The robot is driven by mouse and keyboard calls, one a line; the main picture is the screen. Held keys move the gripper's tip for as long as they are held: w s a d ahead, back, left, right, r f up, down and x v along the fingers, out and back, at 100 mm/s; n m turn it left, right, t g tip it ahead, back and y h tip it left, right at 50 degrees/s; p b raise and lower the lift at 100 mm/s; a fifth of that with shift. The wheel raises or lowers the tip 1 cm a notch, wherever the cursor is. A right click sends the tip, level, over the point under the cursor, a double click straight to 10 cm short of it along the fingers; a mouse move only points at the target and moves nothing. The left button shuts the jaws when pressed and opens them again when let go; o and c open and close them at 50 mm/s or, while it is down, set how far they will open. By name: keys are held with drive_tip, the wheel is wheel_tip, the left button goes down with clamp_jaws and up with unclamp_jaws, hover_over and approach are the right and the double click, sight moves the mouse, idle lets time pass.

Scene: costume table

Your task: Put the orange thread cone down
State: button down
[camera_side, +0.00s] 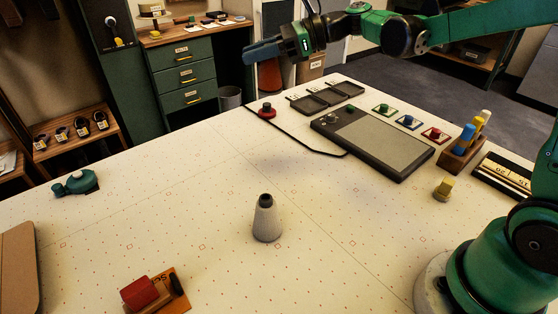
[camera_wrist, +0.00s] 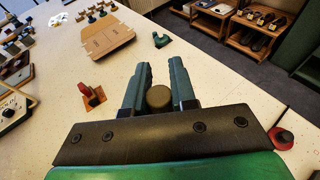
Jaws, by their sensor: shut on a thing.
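My gripper (camera_side: 262,52) is held high above the far edge of the table in the side view. It is shut on the orange thread cone (camera_side: 270,77), which hangs below the jaws and looks dark brownish orange. In the wrist view, my gripper (camera_wrist: 160,80) has a finger on each side of the cone's round brown top (camera_wrist: 158,98). The rest of the cone is hidden there. The cone is clear of the tabletop (camera_side: 180,210).
A grey cone (camera_side: 267,222) stands mid-table. A red knobbed piece (camera_side: 267,112), dark trays (camera_side: 308,104) and a grey-topped panel (camera_side: 385,145) lie at the far side. A teal tool (camera_side: 77,182) and a red block (camera_side: 139,293) lie left. The left-centre table is mostly clear.

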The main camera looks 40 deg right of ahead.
drive_tip(key=s+a+r+n+g+y, duration=0.2)
drive_tip(key=a+n+g, duration=0.5)
drive_tip(key=a, duration=1.1)
drive_tip(key=shift+g, duration=0.6)
drive_tip(key=shift+s+a+f, duration=0.1)
drive_tip(key=shift+s+f, duration=0.05)
drive_tip(key=shift+f, duration=3.3)
drive_tip(key=shift+s+a+f, duration=0.1)
drive_tip(key=shift+s+f, duration=0.1)
drive_tip(key=shift+f, duration=3.25)
drive_tip(key=shift+s+f, duration=0.15)
drive_tip(key=shift+f, duration=3.3)
drive_tip(key=shift+f, duration=0.1)
drive_tip(key=c, duration=0.7)
unclamp_jaws()
